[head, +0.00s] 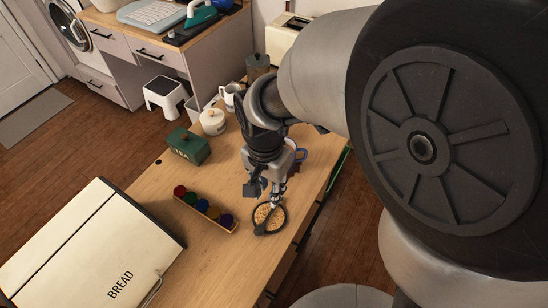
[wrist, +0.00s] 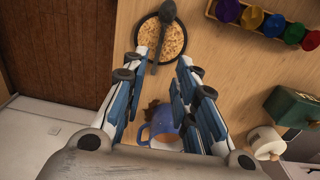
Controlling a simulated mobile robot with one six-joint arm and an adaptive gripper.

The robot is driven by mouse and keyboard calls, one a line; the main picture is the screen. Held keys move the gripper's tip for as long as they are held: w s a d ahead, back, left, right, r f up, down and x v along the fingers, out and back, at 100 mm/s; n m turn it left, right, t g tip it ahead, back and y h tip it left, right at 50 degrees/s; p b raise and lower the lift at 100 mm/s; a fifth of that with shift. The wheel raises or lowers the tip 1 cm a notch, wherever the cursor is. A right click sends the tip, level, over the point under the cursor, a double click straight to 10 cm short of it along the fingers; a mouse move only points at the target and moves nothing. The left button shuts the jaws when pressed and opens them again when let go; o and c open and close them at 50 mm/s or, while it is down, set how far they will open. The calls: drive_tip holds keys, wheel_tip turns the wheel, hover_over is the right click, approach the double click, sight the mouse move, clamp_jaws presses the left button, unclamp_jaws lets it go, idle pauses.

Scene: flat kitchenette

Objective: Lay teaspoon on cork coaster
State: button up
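The cork coaster (wrist: 176,42), round with a dark rim, lies on the wooden table; it also shows in the head view (head: 262,214). The dark teaspoon (wrist: 167,14) lies across the coaster in the wrist view, its bowl near the far rim and its handle pointing back toward my gripper. My gripper (wrist: 167,58) is open, its fingers apart with nothing between them. In the head view my gripper (head: 275,202) points down just above the coaster. The left finger overlaps the coaster's edge in the wrist view; I cannot tell if it touches.
A blue mug (wrist: 164,124) stands close by, below the fingers in the wrist view. A rack of coloured pots (head: 204,208), a green tin (head: 188,147), a white lidded jar (head: 213,122) and a bread box (head: 92,245) stand on the table. The table edge is near the coaster.

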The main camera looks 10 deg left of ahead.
drive_tip(key=s+d+r+n+t, duration=0.1)
drive_tip(key=d+r+n+t, duration=0.1)
drive_tip(key=d+r, duration=0.85)
drive_tip(key=s+d+r+n+t, duration=0.2)
drive_tip(key=s+d+r, duration=0.3)
drive_tip(key=s+d, duration=0.4)
drive_tip(key=shift+d+n+t, duration=0.3)
drive_tip(key=shift+d, duration=0.25)
